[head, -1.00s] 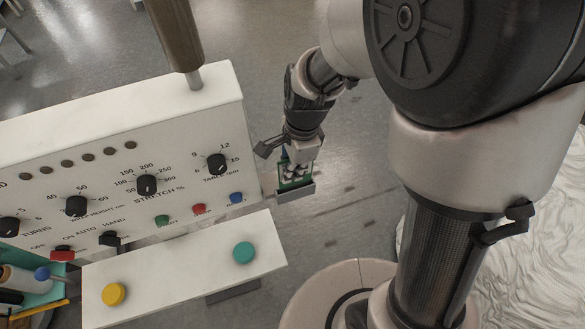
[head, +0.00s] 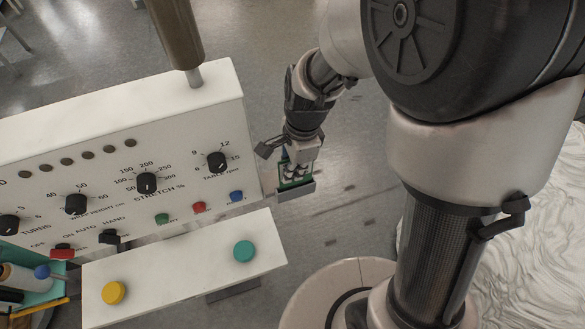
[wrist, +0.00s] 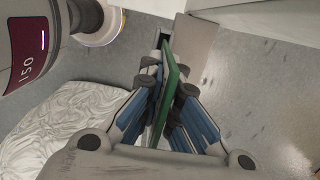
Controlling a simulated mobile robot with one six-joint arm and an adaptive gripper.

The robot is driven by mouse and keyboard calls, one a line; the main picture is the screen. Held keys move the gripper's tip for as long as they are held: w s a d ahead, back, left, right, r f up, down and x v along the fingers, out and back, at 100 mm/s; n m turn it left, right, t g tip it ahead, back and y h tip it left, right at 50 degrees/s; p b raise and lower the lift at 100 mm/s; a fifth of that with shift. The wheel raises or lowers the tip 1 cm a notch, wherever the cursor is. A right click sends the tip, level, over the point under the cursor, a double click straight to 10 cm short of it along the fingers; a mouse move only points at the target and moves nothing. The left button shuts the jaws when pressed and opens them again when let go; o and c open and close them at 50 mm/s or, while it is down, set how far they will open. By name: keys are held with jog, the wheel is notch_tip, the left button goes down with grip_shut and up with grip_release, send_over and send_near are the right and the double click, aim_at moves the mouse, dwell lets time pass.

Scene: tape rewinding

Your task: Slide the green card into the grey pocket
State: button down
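The green card (wrist: 173,72) is between the fingers of my gripper (wrist: 167,86), which is shut on it. In the wrist view the card looks slightly tilted, and its far end is at the dark slot of the grey pocket (wrist: 194,45). In the head view my gripper (head: 298,168) is just above the pocket (head: 297,191), at the right side of the machine. Only a little of the card (head: 284,184) shows there, above the pocket's front lip. I cannot tell how deep its end is in the slot.
The white control panel (head: 120,125) with knobs and buttons stands close to the left of my gripper. A lower white box (head: 180,270) carries a yellow and a teal button. Crumpled white sheeting (wrist: 62,130) lies on the floor. Floor to the gripper's right is open.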

aim_at(291, 185)
jog(key=shift+f+b, duration=1.3)
jog(key=shift+f, duration=0.75)
jog(key=shift+f, duration=0.15)
jog(key=c, duration=2.3)
grip_release()
jog(key=o, duration=0.6)
jog(key=o, duration=0.4)
